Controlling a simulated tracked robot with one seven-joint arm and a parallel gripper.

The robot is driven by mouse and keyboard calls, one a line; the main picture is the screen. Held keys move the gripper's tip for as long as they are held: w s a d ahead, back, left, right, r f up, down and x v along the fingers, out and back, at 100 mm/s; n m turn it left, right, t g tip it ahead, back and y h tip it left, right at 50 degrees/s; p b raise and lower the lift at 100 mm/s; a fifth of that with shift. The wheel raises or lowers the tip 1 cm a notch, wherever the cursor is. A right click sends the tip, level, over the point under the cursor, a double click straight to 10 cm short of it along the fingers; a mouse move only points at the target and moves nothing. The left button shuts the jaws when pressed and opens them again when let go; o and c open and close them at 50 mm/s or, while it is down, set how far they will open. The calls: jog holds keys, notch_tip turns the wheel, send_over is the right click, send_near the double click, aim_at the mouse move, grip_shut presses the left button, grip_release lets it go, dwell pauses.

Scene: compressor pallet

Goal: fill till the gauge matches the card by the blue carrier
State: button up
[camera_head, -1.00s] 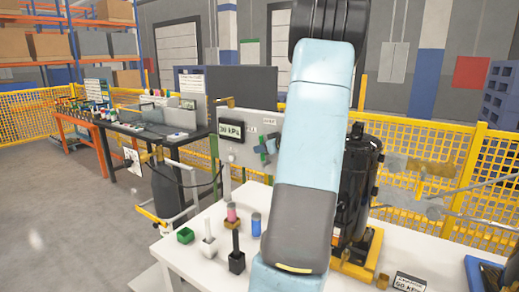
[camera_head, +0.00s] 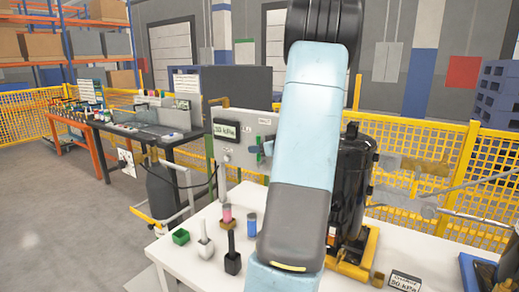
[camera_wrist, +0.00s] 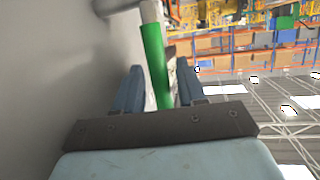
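The grey panel (camera_head: 232,160) behind the white table carries a gauge display (camera_head: 226,131) that appears to read 30 kPa. A small card (camera_head: 405,282) stands at the table's front right, left of the blue carrier (camera_head: 475,272); it shows a kPa value whose first digit I cannot read surely. A green valve handle (camera_wrist: 154,55) shows in the wrist view. My gripper (camera_wrist: 158,88) has its two blue fingers apart on either side of this handle, with a visible gap on the right. In the head view my arm hides most of the gripper by the panel.
A black compressor (camera_head: 352,185) stands in a yellow carrier (camera_head: 358,262). A green block (camera_head: 181,237), a white-based part (camera_head: 205,246), a black part (camera_head: 232,258), a pink cylinder (camera_head: 227,213) and a blue cylinder (camera_head: 251,225) stand on the table's left. Yellow fencing (camera_head: 425,150) runs behind.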

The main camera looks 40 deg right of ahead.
jog(key=shift+o, duration=0.2)
jog(key=shift+s+d+r, duration=0.1)
jog(key=shift+s, duration=0.35)
jog(key=v, duration=1.2)
jog(key=shift+s, duration=0.4)
jog(key=shift+r, duration=0.1)
